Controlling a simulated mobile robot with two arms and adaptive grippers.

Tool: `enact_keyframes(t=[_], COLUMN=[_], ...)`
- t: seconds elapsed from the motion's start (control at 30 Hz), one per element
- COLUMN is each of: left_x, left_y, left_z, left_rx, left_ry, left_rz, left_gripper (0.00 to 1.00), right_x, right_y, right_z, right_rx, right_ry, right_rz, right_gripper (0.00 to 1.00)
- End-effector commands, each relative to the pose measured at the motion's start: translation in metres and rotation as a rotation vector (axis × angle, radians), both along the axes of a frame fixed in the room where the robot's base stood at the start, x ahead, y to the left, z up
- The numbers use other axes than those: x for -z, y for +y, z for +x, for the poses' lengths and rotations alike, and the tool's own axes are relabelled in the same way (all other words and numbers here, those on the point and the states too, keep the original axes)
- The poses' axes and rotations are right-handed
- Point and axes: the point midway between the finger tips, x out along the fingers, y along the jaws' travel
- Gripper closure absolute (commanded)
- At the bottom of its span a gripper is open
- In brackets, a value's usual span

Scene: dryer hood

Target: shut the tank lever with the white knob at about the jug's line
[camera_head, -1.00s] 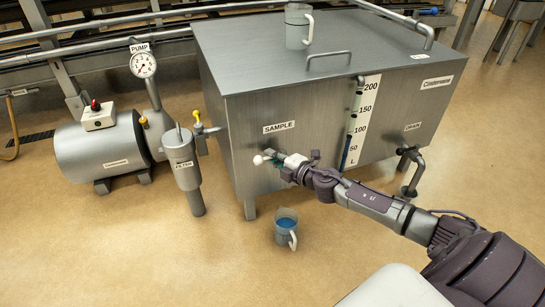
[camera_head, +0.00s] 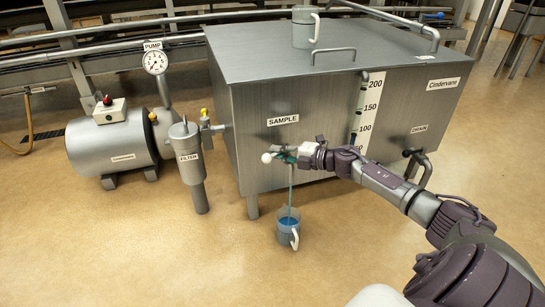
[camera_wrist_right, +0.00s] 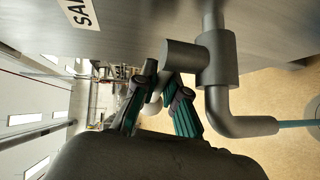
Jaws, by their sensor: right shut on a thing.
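The grey tank (camera_head: 265,205) has a SAMPLE label (camera_head: 283,120) on its front, with a tap below it. The white knob (camera_head: 266,157) of the tap's lever sticks out to the left. My right gripper (camera_head: 285,156) is shut on the lever beside the knob. In the right wrist view its teal fingers (camera_wrist_right: 160,108) close around the lever, next to the grey valve body (camera_wrist_right: 188,62) and bent spout (camera_wrist_right: 238,124). A blue stream (camera_head: 290,190) falls from the tap into the clear jug (camera_head: 288,238) on the floor. Blue liquid shows in the jug; its line cannot be made out.
A second jug (camera_head: 305,30) stands on the tank top. The filter (camera_head: 190,165) and pump (camera_head: 110,147) stand to the left. The floor around the lower jug is clear.

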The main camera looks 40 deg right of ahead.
Motion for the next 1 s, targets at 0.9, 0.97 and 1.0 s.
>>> enact_keyframes(t=[0.9, 0.97, 1.0], left_x=[-0.0013, -0.0013, -0.0013], left_y=[-0.0002, 0.0, 0.0], left_z=[-0.0039, -0.0035, -0.0034], left_rx=[0.0, -0.001, -0.001], left_ry=[-0.015, -0.014, -0.014], left_rz=[0.0, 0.0, 0.0], left_gripper=[0.63, 0.63, 0.63], right_x=[0.0021, 0.0025, 0.0026], right_y=[0.0002, 0.0, 0.0], right_z=[-0.0033, -0.0035, -0.0035], right_rx=[-0.066, -0.065, -0.065], right_ry=[0.004, 0.004, 0.004], right_rz=[-0.001, -0.001, -0.001], right_gripper=[0.63, 0.63, 0.63])
